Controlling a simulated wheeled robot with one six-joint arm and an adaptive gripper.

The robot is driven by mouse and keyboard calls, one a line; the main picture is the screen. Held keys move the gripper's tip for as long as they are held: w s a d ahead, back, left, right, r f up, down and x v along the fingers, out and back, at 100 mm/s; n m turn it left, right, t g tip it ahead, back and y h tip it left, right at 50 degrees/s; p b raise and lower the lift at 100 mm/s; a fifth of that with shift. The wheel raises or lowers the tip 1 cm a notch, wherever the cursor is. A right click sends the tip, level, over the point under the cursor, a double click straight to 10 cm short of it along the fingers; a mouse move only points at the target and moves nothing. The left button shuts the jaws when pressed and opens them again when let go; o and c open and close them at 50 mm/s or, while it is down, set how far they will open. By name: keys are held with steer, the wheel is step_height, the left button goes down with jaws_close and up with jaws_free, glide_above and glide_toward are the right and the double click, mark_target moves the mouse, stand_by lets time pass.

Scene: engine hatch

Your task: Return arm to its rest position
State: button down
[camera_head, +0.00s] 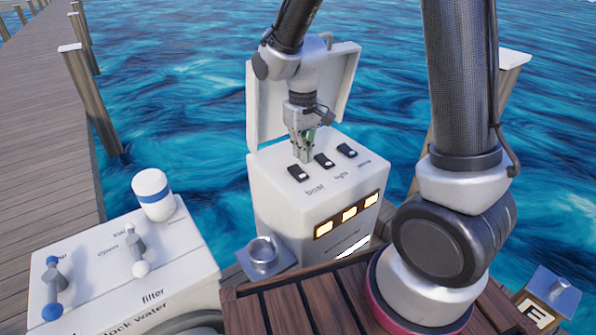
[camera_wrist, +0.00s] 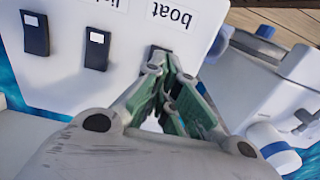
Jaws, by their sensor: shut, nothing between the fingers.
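My gripper (camera_head: 303,158) is shut and empty, pointing down over the white control box (camera_head: 280,205). Its fingertips are close to the black boat switch (camera_head: 298,174); I cannot tell whether they touch it. In the wrist view the closed green-padded fingers (camera_wrist: 170,75) partly cover the switch beside the "boat" label (camera_wrist: 172,14). The middle switch (camera_head: 324,161) and the right switch (camera_head: 347,151) stand in a row with it, apart from my gripper. Three lamps (camera_head: 349,214) on the box's front glow yellow.
The box's raised lid (camera_head: 345,85) stands behind my gripper. A white filter unit (camera_head: 110,275) with two valve handles and a blue-banded cap (camera_head: 152,195) is at the lower left. A metal fitting (camera_head: 263,255) sits by the box. Wooden decking (camera_head: 300,305) is in front; water lies behind.

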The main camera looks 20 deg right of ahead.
steer(key=shift+r, duration=0.8)
steer(key=s+d+r+m+t, duration=0.3)
steer(key=s+d+r+t, duration=0.1)
steer(key=s+d+r, duration=1.1)
steer(key=s+r, duration=0.2)
steer(key=s, duration=0.2)
steer(key=shift+r+m, duration=0.15)
steer(key=shift+m, duration=0.15)
